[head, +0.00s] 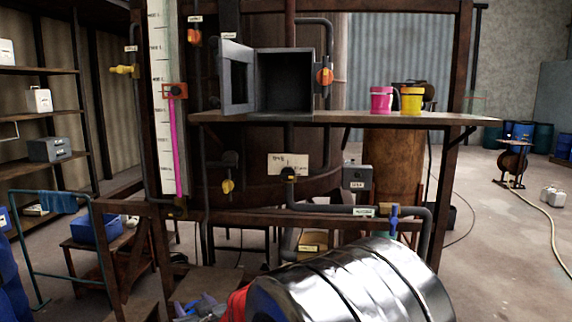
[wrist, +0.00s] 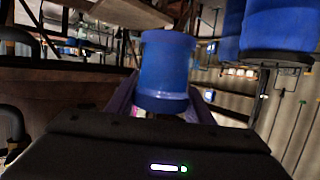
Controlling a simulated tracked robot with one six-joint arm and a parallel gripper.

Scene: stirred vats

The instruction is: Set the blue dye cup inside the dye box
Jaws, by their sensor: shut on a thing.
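The blue dye cup (wrist: 166,65) is in the middle of the wrist view, between the purple fingers of my gripper (wrist: 163,103). My gripper is shut on its lower part. I cannot make out the cup in the head view. The dye box (head: 286,80) appears to be the grey metal box on the shelf in the head view. Its door (head: 236,77) stands open to the left, and the dark inside looks empty. The held cup is not seen at the box.
A pink cup (head: 381,100) and a yellow cup (head: 411,101) stand on the shelf (head: 350,118) right of the box. Bare shelf lies between the box and the pink cup. Pipes and an orange-handled valve (head: 324,76) are close to the box's right side.

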